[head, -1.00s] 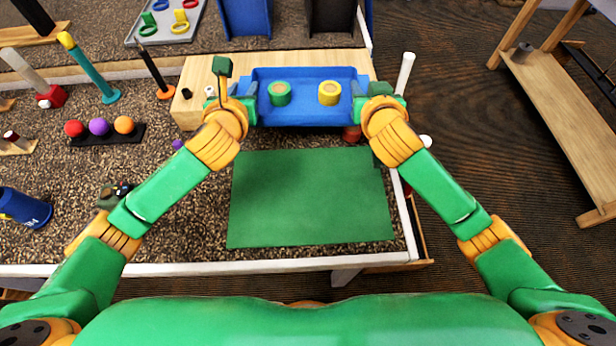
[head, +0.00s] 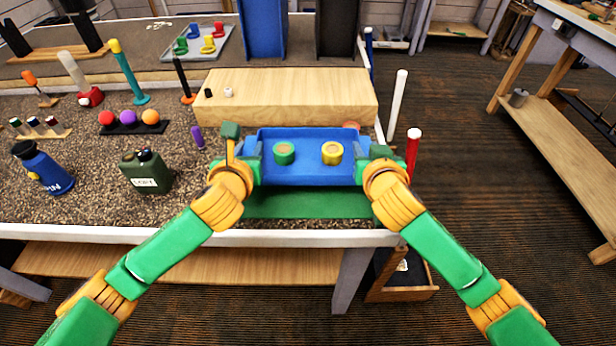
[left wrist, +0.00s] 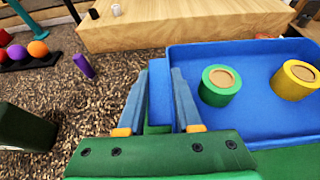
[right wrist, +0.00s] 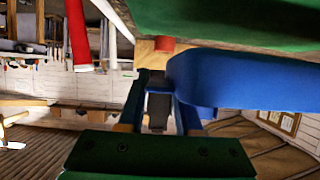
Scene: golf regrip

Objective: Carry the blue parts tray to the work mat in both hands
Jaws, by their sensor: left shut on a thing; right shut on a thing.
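The blue parts tray (head: 306,174) is held between my two grippers, with a green roll (head: 284,152) and a yellow roll (head: 332,153) inside. My left gripper (head: 248,162) is shut on the tray's left end; the left wrist view shows its fingers (left wrist: 160,100) at that end. My right gripper (head: 368,164) is shut on the right end, also seen in the right wrist view (right wrist: 160,95). The green work mat (head: 306,204) lies below the tray, partly hidden by it. The tray looks level; I cannot tell the exact gap to the mat.
A wooden block (head: 285,95) stands behind the tray. A green can (head: 146,172), a purple peg (head: 198,136) and a blue bottle (head: 42,168) stand to the left. A red post (head: 412,152) and a white post (head: 397,105) stand to the right.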

